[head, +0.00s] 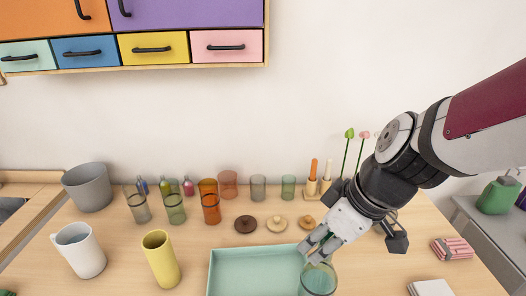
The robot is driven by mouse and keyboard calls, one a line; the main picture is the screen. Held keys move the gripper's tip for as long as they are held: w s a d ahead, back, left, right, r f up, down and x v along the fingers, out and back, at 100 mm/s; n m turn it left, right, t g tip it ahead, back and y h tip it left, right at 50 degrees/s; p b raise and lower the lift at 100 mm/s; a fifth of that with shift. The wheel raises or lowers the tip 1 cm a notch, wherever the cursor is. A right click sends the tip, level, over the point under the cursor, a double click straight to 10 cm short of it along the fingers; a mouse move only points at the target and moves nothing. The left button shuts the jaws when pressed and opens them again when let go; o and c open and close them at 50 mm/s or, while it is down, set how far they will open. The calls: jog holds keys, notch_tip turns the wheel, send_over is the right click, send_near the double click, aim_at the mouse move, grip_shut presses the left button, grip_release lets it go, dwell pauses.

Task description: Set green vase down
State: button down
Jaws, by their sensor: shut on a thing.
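The green vase (318,281) is a see-through green vessel with a round rim, at the bottom edge of the head view. Its lower part is cut off by the frame. My gripper (316,248) comes down from the right and is shut on the vase near its rim. The vase is beside the right end of a mint-green tray (213,268). I cannot tell whether its base touches the table.
Several coloured glasses stand at the back, including an orange one (209,202). Wooden and dark lids (246,224) lie before them. A yellow vase (160,258) and white pitcher (80,250) stand left. Folded striped cloth (453,249) lies right. Drawers (152,49) hang above.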

jog(key=w+a+f, duration=0.4)
jog(key=w+a, duration=0.1)
jog(key=w, duration=0.4)
jog(key=shift+a+f+p, duration=0.2)
jog(key=shift+f+p, duration=0.05)
jog(key=shift+p, duration=0.15)
jog(key=shift+f, duration=0.15)
dwell(0.4)
jog(key=c, duration=1.3)
grip_release()
